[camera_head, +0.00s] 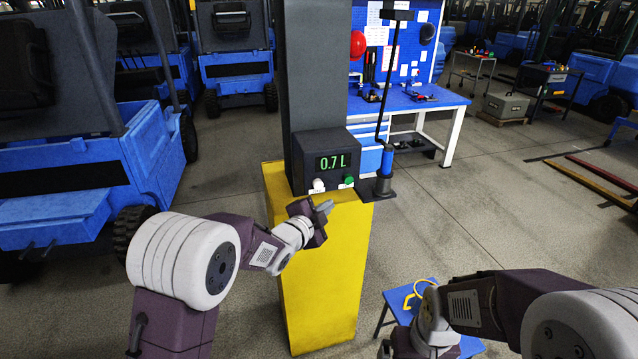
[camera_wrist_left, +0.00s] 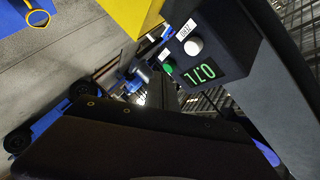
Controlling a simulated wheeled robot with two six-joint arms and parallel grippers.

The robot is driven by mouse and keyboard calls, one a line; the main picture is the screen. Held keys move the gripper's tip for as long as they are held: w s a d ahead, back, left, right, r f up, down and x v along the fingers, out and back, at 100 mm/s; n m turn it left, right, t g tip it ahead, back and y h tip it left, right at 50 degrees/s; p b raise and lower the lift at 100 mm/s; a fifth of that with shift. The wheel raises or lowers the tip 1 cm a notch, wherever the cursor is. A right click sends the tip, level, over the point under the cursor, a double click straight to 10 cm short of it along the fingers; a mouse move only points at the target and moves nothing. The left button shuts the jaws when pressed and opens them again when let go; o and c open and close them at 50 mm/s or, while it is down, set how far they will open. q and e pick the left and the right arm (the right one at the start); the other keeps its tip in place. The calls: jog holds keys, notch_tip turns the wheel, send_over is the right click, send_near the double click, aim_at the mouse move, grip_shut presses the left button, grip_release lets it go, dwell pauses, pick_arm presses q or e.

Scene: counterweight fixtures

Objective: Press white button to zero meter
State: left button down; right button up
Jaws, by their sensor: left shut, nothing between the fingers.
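In the left wrist view the white button (camera_wrist_left: 193,46) and the display (camera_wrist_left: 199,73) show clearly, rotated. My left gripper (camera_head: 325,208) is shut and empty, just below and in front of the white button, apart from it as far as I can tell. My right gripper (camera_head: 388,348) is low at the bottom edge, partly cut off.
A nozzle on a black stand (camera_head: 386,165) with a blue grip stands right of the meter. A blue stool (camera_head: 408,300) with a yellow ring (camera_head: 414,292) is at lower right. A blue workbench (camera_head: 420,98) is behind. Blue forklifts (camera_head: 70,190) stand left.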

aim_at(321, 186)
pick_arm(q)
jog(key=w+a+p, duration=0.1)
jog(key=w+a, duration=0.1)
jog(key=w, duration=0.3)
jog(key=shift+w+p, duration=0.35)
jog(key=shift+p, duration=0.05)
jog(key=shift+f, duration=0.1)
dwell(1.6)
jog(key=shift+w+a, duration=0.1)
jog(key=shift+w, duration=0.3)
jog(key=shift+w+a+p, duration=0.25)
jog(key=shift+w+p, duration=0.05)
jog(key=shift+w, duration=0.45)
dwell(0.8)
jog(key=shift+s+d+b, duration=0.2)
jog(key=shift+s+b, duration=0.3)
jog(key=shift+s, duration=0.1)
jog(key=shift+s+d+b, duration=0.2)
jog(key=shift+s+b, duration=0.3)
jog(key=shift+s, duration=0.05)
